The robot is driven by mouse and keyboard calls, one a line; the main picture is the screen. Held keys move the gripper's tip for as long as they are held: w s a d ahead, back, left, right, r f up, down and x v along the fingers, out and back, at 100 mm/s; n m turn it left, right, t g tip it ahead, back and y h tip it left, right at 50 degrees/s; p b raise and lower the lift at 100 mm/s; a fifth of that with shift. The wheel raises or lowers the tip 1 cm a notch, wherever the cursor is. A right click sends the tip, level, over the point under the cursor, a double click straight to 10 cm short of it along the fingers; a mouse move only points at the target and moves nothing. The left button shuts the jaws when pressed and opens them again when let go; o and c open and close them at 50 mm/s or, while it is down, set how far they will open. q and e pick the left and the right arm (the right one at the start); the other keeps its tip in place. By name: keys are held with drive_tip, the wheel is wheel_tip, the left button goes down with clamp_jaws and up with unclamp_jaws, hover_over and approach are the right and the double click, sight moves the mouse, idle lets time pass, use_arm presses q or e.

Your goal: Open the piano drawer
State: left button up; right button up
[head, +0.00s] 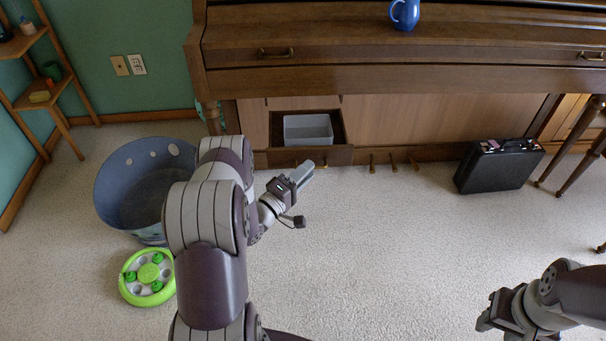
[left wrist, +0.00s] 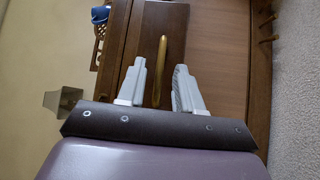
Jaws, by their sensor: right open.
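The piano drawer (head: 338,155) is low in the brown upright piano (head: 330,50). It stands pulled out, with its inside showing and a grey bin (head: 308,129) in it. My left gripper (head: 306,168) is in front of the drawer's face, tilted up toward it. In the left wrist view its two fingers (left wrist: 161,88) are apart, one on each side of a brass bar handle (left wrist: 160,65). I cannot tell whether they touch it. My right gripper (head: 485,323) is open at the lower right, far from the drawer, over the carpet.
A blue-grey tub (head: 120,200) and a green round toy (head: 140,290) stand left of my left arm. A black case (head: 497,168) stands at the right by a wooden stool (head: 578,150). Brass pedals (head: 393,162) are right of the drawer. The middle carpet is clear.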

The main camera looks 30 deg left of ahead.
use_arm(q)
drive_tip(key=p+v, duration=0.3)
drive_tip(key=v, duration=0.9)
drive_tip(key=shift+s, duration=0.3)
drive_tip(key=shift+a+f, duration=0.1)
drive_tip(key=shift+f, duration=0.05)
